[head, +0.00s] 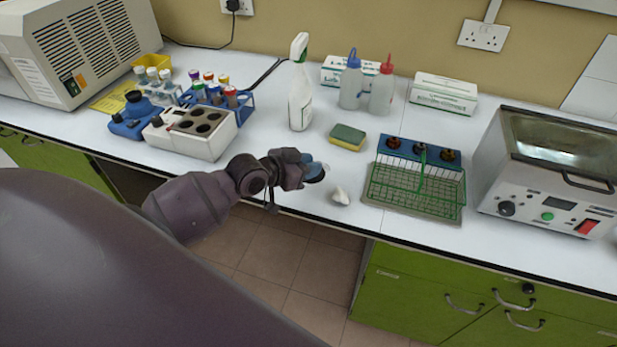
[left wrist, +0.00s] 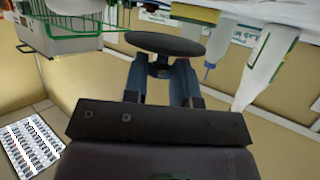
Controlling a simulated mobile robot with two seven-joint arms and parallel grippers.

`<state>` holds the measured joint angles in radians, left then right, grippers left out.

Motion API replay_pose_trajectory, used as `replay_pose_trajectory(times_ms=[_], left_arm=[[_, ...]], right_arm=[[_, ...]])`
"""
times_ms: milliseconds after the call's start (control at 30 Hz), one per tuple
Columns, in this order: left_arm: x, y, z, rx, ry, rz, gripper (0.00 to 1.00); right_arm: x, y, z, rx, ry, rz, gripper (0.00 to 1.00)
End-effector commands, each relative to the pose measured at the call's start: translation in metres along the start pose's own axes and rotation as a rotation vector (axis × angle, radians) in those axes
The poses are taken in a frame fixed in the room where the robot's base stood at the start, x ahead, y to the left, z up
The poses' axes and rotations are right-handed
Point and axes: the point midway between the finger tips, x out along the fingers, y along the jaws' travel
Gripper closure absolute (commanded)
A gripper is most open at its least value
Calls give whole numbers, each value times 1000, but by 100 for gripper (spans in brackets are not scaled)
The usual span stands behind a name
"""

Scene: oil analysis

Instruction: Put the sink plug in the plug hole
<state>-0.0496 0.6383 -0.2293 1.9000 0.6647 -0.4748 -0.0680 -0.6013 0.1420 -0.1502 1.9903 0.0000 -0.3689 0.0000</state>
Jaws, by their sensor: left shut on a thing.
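My left gripper (head: 311,170) is over the front part of the white bench, beside a small white object. In the left wrist view, its two blue fingers (left wrist: 160,72) are closed on the sink plug (left wrist: 165,43), a dark round disc that spans beyond both fingertips. The plug's grip point is partly hidden by the fingers. In the head view the plug is too small to make out clearly at the fingertips. No sink or plug hole shows in either view. My right gripper is not in view.
On the bench (head: 270,150), a green wire rack (head: 415,190), a sponge (head: 347,137), a spray bottle (head: 300,85) and wash bottles (head: 381,90) stand near the gripper. A white water bath (head: 545,175) is at right. Tube racks (head: 215,95) and a block heater (head: 190,130) are at left.

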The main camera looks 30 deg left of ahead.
Motion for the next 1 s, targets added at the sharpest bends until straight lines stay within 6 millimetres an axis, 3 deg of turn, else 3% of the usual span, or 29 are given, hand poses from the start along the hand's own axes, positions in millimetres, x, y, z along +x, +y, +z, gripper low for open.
replay_pose_trajectory(times_ms=[333,767,800,933,1000], left_arm=[[15,0,37,-3,-2,0,98],[17,0,42,-1,-1,0,98],[17,0,42,-1,-1,0,68],[17,0,41,-1,0,0,49],[17,0,41,-1,0,0,49]], right_arm=[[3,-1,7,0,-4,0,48],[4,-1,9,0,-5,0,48],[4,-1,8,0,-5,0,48],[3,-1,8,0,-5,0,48],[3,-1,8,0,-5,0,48]])
